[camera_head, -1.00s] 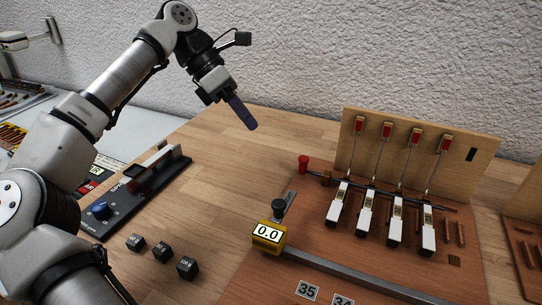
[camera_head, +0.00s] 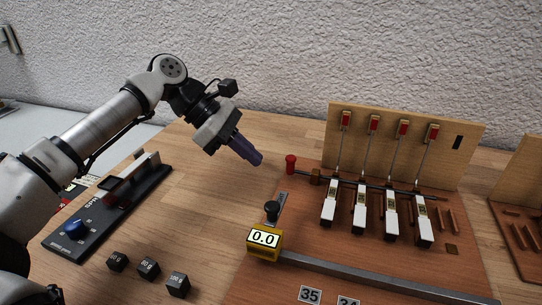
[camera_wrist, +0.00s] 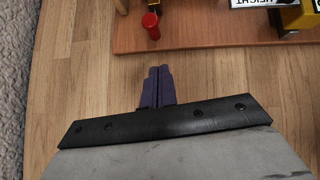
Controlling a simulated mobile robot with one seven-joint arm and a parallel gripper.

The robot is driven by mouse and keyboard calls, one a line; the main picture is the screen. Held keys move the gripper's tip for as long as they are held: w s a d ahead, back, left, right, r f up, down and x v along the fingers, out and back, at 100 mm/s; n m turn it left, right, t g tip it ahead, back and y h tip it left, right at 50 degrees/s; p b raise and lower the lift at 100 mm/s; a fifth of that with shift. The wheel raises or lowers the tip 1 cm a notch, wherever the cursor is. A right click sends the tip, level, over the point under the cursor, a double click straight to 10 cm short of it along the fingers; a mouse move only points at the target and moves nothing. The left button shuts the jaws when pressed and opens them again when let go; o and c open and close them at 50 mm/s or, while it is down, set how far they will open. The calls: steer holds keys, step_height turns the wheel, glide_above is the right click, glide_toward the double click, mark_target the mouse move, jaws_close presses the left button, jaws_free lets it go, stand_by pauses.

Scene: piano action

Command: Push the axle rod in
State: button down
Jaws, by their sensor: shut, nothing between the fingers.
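The axle rod has a red knob (camera_head: 291,163) at its left end, by the left edge of the wooden action board. Its dark shaft (camera_head: 375,189) runs right from a brown block (camera_head: 315,177) past the row of white-ended hammers (camera_head: 361,218). The knob also shows in the wrist view (camera_wrist: 151,25), ahead of the fingertips. My gripper (camera_head: 258,160) has purple fingers, is shut and empty, and hangs left of the knob with a small gap. The closed fingers also show in the wrist view (camera_wrist: 160,72), over bare table.
Several small dark weights (camera_head: 148,268) and a black device with a blue knob (camera_head: 75,228) are at left. The table (camera_head: 205,200) between is clear.

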mark_target(290, 159)
steer(key=shift+s+d+f, duration=0.1)
steer(key=shift+s+d, duration=0.1)
steer(key=shift+d, duration=0.9)
steer(key=shift+s+d, duration=0.15)
steer(key=shift+d, duration=0.9)
steer(key=shift+d, duration=0.1)
steer(key=d, duration=0.2)
steer(key=s+d+b, duration=0.1)
steer(key=shift+s+d+f, duration=0.1)
steer(key=shift+d, duration=0.25)
steer(key=shift+s+d, duration=0.15)
steer(key=shift+d, duration=0.1)
